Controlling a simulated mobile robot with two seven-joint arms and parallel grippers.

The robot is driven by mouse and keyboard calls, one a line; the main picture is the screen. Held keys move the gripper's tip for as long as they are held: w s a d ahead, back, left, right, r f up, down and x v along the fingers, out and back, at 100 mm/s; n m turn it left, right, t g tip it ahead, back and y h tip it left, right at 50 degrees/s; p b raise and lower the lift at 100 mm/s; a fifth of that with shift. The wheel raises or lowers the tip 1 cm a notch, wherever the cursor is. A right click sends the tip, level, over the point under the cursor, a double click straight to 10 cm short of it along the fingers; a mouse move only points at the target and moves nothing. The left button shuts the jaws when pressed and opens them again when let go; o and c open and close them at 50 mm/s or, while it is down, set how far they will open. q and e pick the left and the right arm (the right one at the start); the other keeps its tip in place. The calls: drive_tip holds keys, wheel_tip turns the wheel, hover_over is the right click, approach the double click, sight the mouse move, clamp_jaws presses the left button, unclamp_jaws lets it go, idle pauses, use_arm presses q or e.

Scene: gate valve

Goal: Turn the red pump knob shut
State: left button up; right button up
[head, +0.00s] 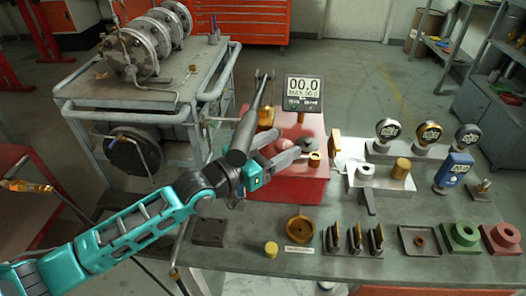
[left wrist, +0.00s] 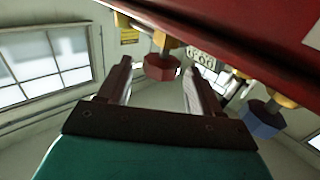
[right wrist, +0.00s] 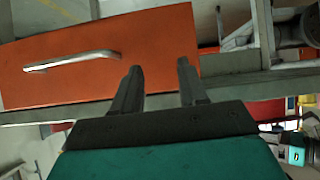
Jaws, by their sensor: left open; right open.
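The red pump knob (left wrist: 160,68) is a dark red faceted knob on a brass stem under the red pump body (left wrist: 245,35) in the left wrist view. My left gripper (left wrist: 157,72) is open, with its fingertips on either side of the knob; I cannot tell whether they touch it. In the head view my left gripper (head: 292,148) is at the front of the red pump box (head: 312,188), and I cannot make out the red knob there. My right gripper (right wrist: 160,70) is open and empty, away from the pump.
A blue knob (left wrist: 262,118) hangs beside the red one. A display (head: 304,92) reading 00.0 stands over the pump. Gauges, brass parts and coloured blocks (head: 461,236) crowd the bench at right. An orange drawer (right wrist: 100,60) with a handle lies beyond my right gripper.

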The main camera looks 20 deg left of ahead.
use_arm(q)
drive_tip(key=v, duration=1.2)
drive_tip(key=shift+s+a, duration=0.2)
drive_tip(key=shift+s, duration=0.05)
